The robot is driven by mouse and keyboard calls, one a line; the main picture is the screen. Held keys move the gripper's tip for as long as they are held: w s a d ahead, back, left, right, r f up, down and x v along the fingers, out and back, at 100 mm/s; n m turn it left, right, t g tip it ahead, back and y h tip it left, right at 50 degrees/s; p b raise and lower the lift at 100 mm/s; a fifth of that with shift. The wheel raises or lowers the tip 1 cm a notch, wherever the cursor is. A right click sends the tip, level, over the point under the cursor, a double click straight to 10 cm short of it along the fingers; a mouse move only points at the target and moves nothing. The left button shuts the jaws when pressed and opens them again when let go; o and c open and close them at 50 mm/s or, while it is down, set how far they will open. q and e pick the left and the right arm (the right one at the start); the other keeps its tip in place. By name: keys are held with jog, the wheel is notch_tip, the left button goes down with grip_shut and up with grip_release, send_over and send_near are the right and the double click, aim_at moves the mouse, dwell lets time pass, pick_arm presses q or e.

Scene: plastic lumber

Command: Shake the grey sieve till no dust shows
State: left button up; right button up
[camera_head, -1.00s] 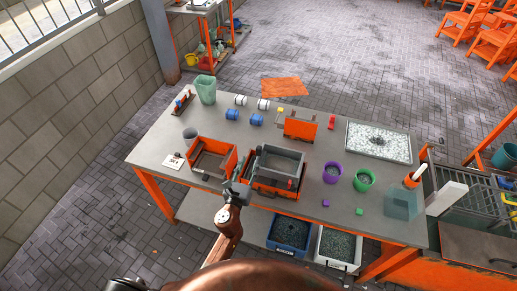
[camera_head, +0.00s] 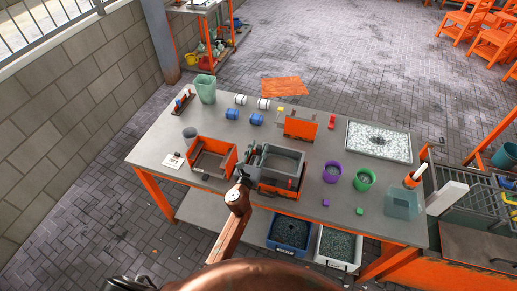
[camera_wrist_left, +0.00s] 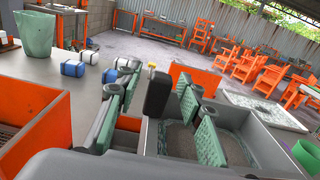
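The grey sieve (camera_head: 284,160) is an open box resting on an orange box (camera_head: 275,190) at the front middle of the table. In the left wrist view the sieve (camera_wrist_left: 245,128) has a brownish-grey floor, partly hidden by my fingers; I cannot tell how much of that is dust. My left gripper (camera_head: 252,160) is at the sieve's left side. In the wrist view its green-padded fingers (camera_wrist_left: 156,100) are open, one on each side of the handle, with gaps visible. My right gripper is not in view.
An open orange box (camera_head: 227,160) stands close on the left. A purple cup (camera_head: 332,172) and a green cup (camera_head: 364,180) stand to the right. An upright orange box (camera_head: 300,127) is behind, with a tray of pale granules (camera_head: 365,142) at right. Blue and white cylinders lie behind.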

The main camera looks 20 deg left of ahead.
pick_arm(q)
jog(key=shift+c, duration=0.7)
grip_shut()
